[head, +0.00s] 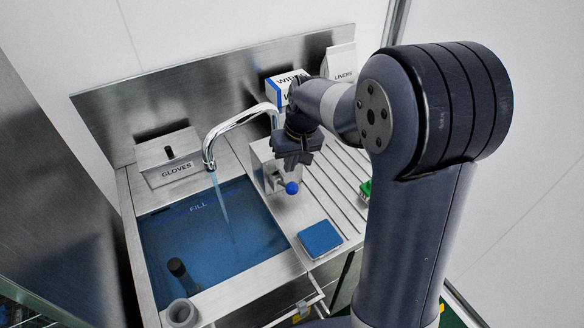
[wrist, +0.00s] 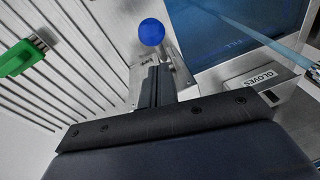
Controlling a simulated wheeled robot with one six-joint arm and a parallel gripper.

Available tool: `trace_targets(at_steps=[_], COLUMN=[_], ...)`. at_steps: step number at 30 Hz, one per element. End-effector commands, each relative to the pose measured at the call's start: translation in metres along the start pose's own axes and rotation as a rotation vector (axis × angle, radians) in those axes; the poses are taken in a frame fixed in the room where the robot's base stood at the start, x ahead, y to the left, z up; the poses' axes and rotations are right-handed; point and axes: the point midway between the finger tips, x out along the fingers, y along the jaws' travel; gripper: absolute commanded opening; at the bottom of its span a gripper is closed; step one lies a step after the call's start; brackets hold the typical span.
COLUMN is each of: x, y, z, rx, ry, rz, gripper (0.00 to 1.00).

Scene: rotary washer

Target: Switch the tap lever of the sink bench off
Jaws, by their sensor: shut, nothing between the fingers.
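The tap (head: 238,121) is a curved chrome spout at the back of the sink, with a blue-tinted stream (head: 225,208) falling from it into the basin. The tap lever (head: 291,188) ends in a blue ball and juts from a metal block right of the basin. In the wrist view the blue ball (wrist: 151,32) shows just beyond the fingers. My gripper (head: 292,164) is above and slightly behind the ball in the head view. Its fingers (wrist: 156,72) are shut and empty. I cannot tell whether they touch the lever, whose arm is partly hidden.
The basin (head: 160,250) holds blue water, with a dark upright post (head: 177,268) in it. A gloves box (head: 168,160) stands at the back left, a wipes box (head: 281,90) behind my gripper. A blue pad (head: 320,238) and a green brush (head: 365,188) lie on the ribbed drainboard.

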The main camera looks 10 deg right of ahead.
Motion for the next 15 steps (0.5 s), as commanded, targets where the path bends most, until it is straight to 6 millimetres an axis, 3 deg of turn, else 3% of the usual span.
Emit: trace_targets(at_steps=[6, 15], x=[0.012, 0.015], y=[0.000, 0.000], z=[0.013, 0.015], rx=[0.000, 0.000], ry=[0.000, 0.001], rz=[0.000, 0.000], gripper=[0.00, 0.00])
